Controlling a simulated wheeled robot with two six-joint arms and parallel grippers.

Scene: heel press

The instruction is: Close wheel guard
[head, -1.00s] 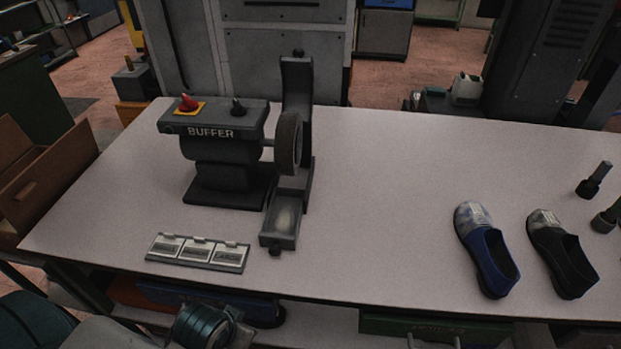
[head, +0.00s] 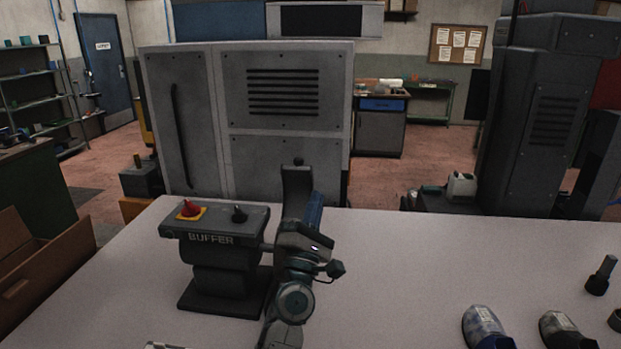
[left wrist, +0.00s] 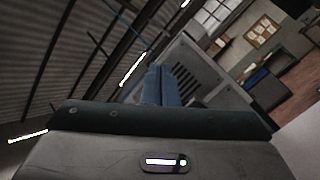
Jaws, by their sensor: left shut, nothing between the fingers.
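The dark buffer machine (head: 222,262), labelled BUFFER, stands on the bench. Its wheel guard (head: 297,180) stands upright at the machine's right side, with a small knob on top. My left arm rises in front of the guard and hides its lower part, the buffing wheel and most of the tray below. My left gripper (head: 315,200) has its blue fingers shut and empty, pointing up close beside the guard; I cannot tell whether they touch. In the left wrist view the shut blue fingers (left wrist: 160,85) point toward a grey cabinet. My right gripper is not in view.
A blue shoe (head: 484,326) and a black shoe (head: 560,328) stand at the right. A large grey cabinet (head: 285,165) stands behind the bench. The bench between guard and shoes is clear.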

